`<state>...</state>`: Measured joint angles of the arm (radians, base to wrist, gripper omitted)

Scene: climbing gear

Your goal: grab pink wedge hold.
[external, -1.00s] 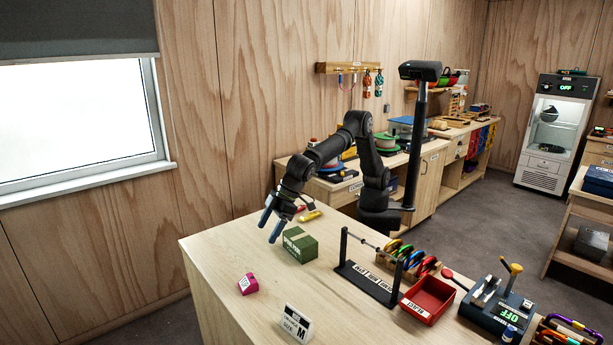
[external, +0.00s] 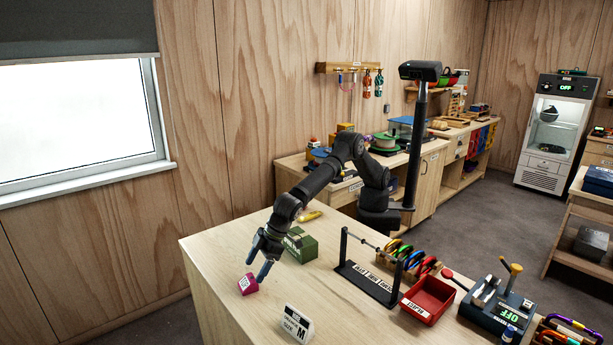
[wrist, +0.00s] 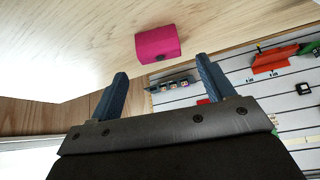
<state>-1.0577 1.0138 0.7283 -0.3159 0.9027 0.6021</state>
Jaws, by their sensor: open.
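The pink wedge hold (external: 248,284) rests on the wooden table near its left edge, with a white label on it. In the wrist view the pink wedge hold (wrist: 158,43) lies ahead of the fingertips, roughly between their lines and apart from them. My gripper (external: 256,270) is above the hold in the external view, its blue-grey fingers pointing down. In the wrist view my gripper (wrist: 160,68) has its two fingers spread with nothing between them. Whether a finger touches the hold is not clear from the external view.
A green box (external: 301,245) stands just right of my gripper. A white size card (external: 297,324) stands at the front. A black rack (external: 368,281) and a red tray (external: 428,300) are farther right. The table around the hold is mostly clear.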

